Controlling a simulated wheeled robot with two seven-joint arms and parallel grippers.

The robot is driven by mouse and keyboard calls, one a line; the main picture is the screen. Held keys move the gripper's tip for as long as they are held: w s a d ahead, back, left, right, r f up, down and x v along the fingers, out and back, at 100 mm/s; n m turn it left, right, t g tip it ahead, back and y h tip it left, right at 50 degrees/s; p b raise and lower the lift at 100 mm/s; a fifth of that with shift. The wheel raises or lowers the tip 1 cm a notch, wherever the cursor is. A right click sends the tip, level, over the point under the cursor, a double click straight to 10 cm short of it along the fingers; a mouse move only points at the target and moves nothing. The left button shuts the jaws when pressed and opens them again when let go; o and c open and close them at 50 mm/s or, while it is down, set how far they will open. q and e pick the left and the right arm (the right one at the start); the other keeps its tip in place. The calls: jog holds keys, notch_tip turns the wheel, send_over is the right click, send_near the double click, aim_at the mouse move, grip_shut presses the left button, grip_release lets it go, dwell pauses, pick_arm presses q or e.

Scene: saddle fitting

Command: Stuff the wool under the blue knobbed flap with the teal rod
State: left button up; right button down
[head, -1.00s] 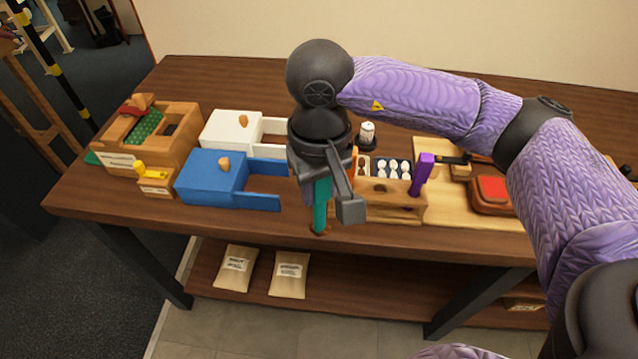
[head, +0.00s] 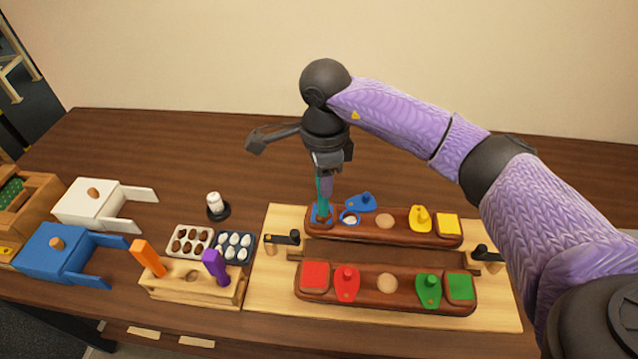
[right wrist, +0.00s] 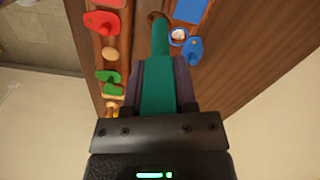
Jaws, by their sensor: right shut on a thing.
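My right gripper (head: 325,165) is shut on the teal rod (head: 322,190), which points down over the left end of the rear saddle panel. The rod also shows in the right wrist view (right wrist: 158,90); its brown round end (right wrist: 157,17) is beside the blue-rimmed opening. The blue knobbed flap (head: 365,203) is swung aside, behind and right of this opening. White wool (head: 350,219) shows in the opening, also in the right wrist view (right wrist: 179,35). A blue square pad (head: 314,217) is partly hidden by the rod. Whether the rod touches anything is unclear. My left gripper is out of view.
The rear panel also has a yellow knobbed flap (head: 420,219). The front panel carries red (head: 346,284) and green (head: 428,291) knobbed flaps. Dark clamps (head: 282,238) flank the panels. A wooden rack (head: 192,284) holds orange and purple handles. Bare table lies behind.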

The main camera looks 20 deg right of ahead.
jog(key=w+d+m+p, duration=0.2)
jog(key=d+m+p, duration=0.35)
jog(key=m, duration=0.95)
pick_arm(q)
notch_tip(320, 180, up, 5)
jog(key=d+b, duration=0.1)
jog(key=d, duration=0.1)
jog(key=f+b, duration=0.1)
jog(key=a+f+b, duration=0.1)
jog(key=b, duration=0.1)
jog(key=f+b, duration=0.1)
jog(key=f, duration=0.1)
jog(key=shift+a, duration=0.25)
pick_arm(e)
jog(key=shift+m, duration=0.7)
jog(key=f, duration=0.1)
jog(key=d+f, duration=0.1)
jog(key=f, duration=0.3)
jog(key=shift+s+d+f, duration=0.2)
jog(key=shift+s+d, duration=0.05)
jog(key=shift+d, duration=0.15)
pick_arm(q)
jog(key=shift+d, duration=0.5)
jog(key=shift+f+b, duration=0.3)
jog(key=shift+b, duration=0.2)
pick_arm(e)
jog(key=shift+f, duration=0.4)
